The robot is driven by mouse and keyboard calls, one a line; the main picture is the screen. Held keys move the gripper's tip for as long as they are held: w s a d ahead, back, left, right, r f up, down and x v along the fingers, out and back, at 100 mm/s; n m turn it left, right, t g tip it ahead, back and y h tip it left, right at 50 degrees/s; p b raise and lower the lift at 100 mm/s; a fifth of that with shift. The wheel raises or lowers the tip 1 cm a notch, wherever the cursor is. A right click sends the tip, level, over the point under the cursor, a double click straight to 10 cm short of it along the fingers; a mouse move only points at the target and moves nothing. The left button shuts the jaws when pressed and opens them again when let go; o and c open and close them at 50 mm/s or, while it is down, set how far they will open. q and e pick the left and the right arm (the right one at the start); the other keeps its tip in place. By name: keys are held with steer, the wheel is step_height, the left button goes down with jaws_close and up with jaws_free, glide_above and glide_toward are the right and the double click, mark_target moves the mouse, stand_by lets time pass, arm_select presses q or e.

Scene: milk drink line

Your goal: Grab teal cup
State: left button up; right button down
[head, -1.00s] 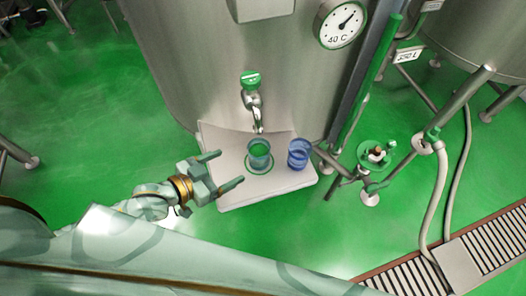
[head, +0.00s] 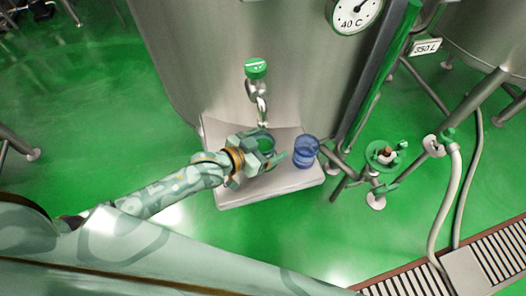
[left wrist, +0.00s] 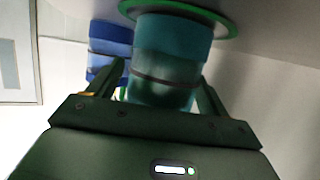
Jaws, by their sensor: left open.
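The teal cup (head: 265,143) stands on the pale tray (head: 262,198) below the tap, partly hidden by my left gripper. My left gripper (head: 273,149) is open at the cup. In the left wrist view the teal cup (left wrist: 165,62) fills the space between the two fingers, with one finger on each side. I cannot tell whether the fingers touch it. A green ring (left wrist: 234,25) shows around the cup's base. My right gripper is not in view.
A blue cup (head: 306,152) stands on the tray just right of the teal cup, close to one finger. The tap with a green cap (head: 256,68) hangs above, on the steel tank (head: 190,70). Pipes and a green valve (head: 386,153) stand to the right.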

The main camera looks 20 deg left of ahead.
arm_select(q)
steer(key=shift+r, duration=0.1)
steer(key=c, duration=1.3)
